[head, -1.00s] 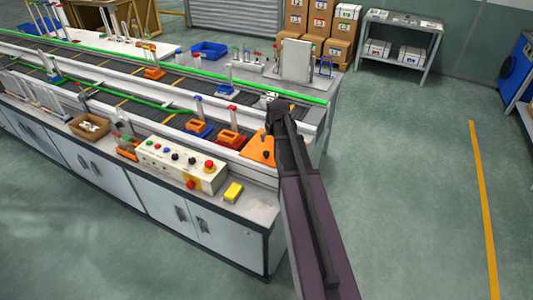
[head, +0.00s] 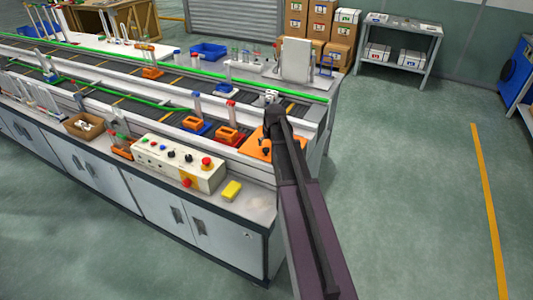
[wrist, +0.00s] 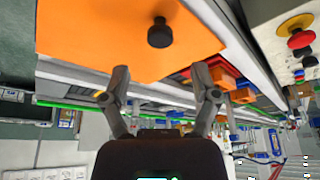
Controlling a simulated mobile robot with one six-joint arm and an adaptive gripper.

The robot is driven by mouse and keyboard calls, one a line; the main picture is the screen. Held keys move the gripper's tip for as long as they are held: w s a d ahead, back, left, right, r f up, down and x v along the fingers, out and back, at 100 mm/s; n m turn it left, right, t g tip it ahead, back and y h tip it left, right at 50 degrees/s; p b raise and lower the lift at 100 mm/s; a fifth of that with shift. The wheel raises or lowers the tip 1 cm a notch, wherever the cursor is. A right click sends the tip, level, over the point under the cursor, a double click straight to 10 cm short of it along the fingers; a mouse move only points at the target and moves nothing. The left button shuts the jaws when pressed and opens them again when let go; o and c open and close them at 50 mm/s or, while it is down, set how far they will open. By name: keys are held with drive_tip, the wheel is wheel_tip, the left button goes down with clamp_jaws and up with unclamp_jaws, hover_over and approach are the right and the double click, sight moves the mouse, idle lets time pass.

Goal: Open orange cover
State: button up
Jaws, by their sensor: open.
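The orange cover (head: 256,146) is a flat panel at the near right end of the conveyor bench, partly hidden behind my arm in the head view. It fills the upper left of the wrist view (wrist: 100,40), with a black knob (wrist: 160,34) standing out from it. My gripper (wrist: 162,82) is open, its two fingers apart and empty, close to the edge of the cover. The knob lies beyond the fingertips, not between them. In the head view my gripper (head: 270,100) is small and partly hidden by my own arm.
A control panel (head: 180,163) with buttons and a yellow block (head: 231,190) sit on the bench's near ledge, left of the cover. Orange-topped holders with tubes (head: 229,135) stand on the conveyor. Open floor (head: 410,200) lies to the right.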

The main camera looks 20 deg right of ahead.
sight(266, 149)
drive_tip(key=shift+b+x, duration=2.45)
drive_tip(key=shift+x, duration=0.55)
clamp_jaws()
